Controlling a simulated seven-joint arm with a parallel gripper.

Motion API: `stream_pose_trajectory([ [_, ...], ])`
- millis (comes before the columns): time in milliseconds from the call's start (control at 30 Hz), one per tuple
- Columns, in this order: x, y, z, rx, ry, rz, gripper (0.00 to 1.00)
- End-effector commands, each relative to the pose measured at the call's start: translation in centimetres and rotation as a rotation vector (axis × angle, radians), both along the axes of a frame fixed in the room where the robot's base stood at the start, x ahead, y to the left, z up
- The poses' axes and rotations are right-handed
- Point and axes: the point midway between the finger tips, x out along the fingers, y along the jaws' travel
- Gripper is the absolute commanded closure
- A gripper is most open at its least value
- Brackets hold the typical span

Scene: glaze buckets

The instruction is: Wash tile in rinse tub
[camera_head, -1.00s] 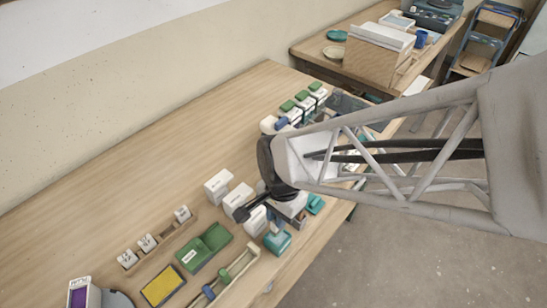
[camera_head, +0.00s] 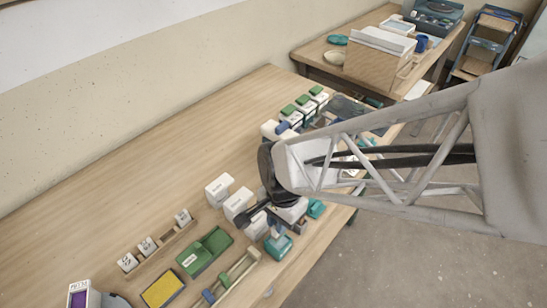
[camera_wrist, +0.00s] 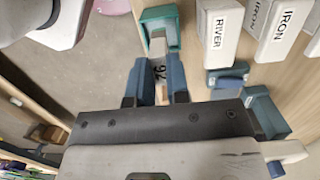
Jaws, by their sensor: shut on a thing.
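My gripper (camera_wrist: 158,84) is shut on a small pale tile (camera_wrist: 158,71) with dark marks on its face, held between the two blue-grey fingers. The tile's far end overlaps a teal tub (camera_wrist: 178,32) in the wrist view; I cannot tell whether it is inside or above it. The teal tub also shows in the head view (camera_head: 279,248), under my gripper (camera_head: 276,231), at the front edge of the table. The tile is too small to make out there. No tub label is readable, so I cannot tell if this is the rinse tub.
White labelled buckets, RIVER (camera_wrist: 219,28) and IRON (camera_wrist: 286,32), stand close right of my gripper in the wrist view. The back-left tabletop is bare.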

Motion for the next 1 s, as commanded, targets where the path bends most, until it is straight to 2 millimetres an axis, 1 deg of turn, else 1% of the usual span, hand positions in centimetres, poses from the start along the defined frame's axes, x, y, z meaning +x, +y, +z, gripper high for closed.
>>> stream_pose_trajectory([
  [1000, 0.0, 0.0, -3.4, 0.000, 0.001, 0.000, 1.00],
])
